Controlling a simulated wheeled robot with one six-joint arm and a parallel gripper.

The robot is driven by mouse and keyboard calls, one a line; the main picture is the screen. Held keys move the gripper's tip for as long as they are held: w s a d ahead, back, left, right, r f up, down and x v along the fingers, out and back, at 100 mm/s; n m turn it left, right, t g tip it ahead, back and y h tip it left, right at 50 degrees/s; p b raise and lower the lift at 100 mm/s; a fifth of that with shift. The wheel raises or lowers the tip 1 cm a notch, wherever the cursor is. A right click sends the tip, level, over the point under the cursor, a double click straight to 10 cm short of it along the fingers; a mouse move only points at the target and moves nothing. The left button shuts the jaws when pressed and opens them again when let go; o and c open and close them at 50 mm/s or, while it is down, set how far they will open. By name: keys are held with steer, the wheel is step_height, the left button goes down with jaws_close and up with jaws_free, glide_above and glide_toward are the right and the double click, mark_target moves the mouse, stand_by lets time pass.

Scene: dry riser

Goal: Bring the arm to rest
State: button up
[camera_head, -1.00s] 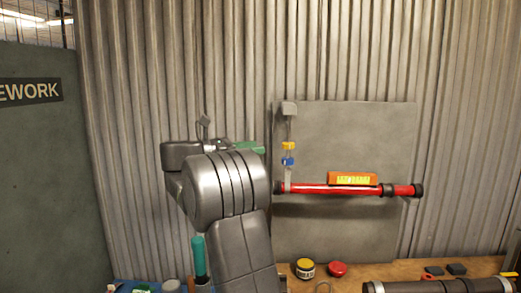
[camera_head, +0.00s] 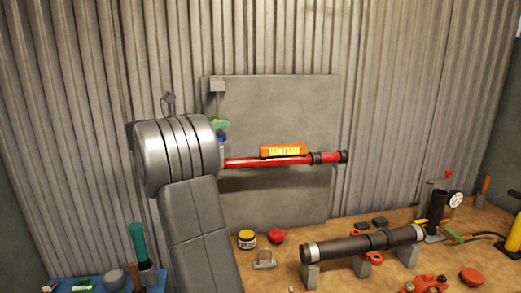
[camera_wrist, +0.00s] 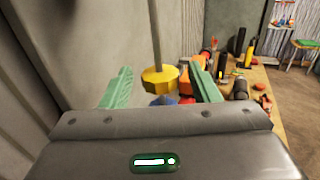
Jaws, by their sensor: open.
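My gripper (camera_wrist: 162,88) is open, with its two green fingers apart in the wrist view. A yellow round tag (camera_wrist: 160,77) hangs on a cord between and beyond the fingers, with a blue piece just below it. I cannot tell whether a finger touches either one. In the head view my grey arm rises at the left, and its rounded joint hides most of the gripper. Only a green finger (camera_head: 218,123) shows at its right edge, in front of the grey wall panel (camera_head: 270,105). The blue piece (camera_head: 221,138) shows just below that finger.
A red pipe (camera_head: 265,161) with an orange level (camera_head: 283,150) on it runs across the panel, close to my gripper. The bench (camera_head: 355,218) below holds a dark pipe (camera_head: 360,245) on supports, a yellow jar (camera_head: 247,239) and a gauge pump (camera_head: 437,212). Corrugated wall stands behind.

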steer(key=x, duration=0.3)
steer(key=shift+w+d, duration=0.1)
stand_by(0.3)
